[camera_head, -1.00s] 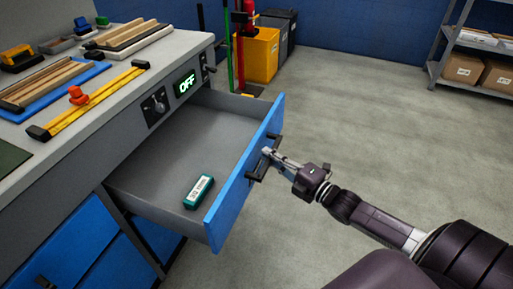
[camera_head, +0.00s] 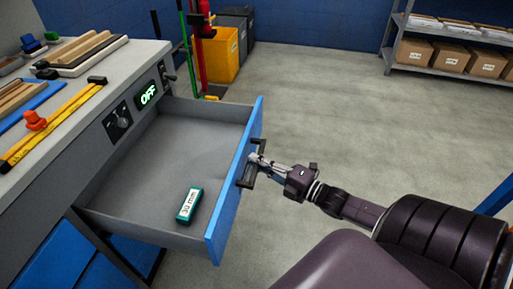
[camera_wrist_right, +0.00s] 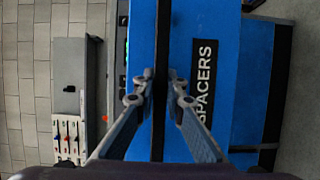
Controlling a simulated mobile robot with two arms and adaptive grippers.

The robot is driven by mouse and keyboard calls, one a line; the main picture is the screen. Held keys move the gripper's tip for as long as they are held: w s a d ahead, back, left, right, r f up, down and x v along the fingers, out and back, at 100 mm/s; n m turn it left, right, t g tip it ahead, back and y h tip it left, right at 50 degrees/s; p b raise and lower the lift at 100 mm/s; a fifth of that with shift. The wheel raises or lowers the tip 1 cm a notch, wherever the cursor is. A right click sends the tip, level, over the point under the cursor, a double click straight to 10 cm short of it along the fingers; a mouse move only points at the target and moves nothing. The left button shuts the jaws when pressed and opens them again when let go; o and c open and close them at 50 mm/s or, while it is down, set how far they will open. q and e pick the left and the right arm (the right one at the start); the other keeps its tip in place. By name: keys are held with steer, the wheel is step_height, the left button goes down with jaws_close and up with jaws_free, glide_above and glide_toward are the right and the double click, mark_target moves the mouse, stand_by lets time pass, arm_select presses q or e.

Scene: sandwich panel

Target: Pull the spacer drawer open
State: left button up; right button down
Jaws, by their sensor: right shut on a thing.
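The spacer drawer (camera_head: 165,165) stands pulled out from the workbench, with grey insides and a blue front. A dark handle (camera_head: 249,165) is on its front. My right gripper (camera_head: 257,160) is shut on the handle. In the right wrist view the gripper (camera_wrist_right: 160,88) has its fingers on either side of the dark handle bar (camera_wrist_right: 161,50), and the blue drawer front (camera_wrist_right: 255,75) bears a "SPACERS" label (camera_wrist_right: 204,85). A green spacer block (camera_head: 190,205) marked "30 mm" lies in the drawer near its front. My left gripper is not in view.
The bench top (camera_head: 75,100) holds a yellow clamp bar (camera_head: 55,120) and wooden strips (camera_head: 90,48). An "OFF" display (camera_head: 148,95) sits on the bench face. A yellow bin (camera_head: 220,55) stands behind, and a shelf with boxes (camera_head: 430,52) is at the back right. The floor to the right is open.

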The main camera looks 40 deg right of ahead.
steer(key=c, duration=2)
jaws_free()
steer(key=shift+o, duration=0.2)
steer(key=shift+s, duration=0.15)
steer(key=v, duration=1.1)
steer(key=shift+s, duration=0.4)
steer(key=shift+d, duration=0.1)
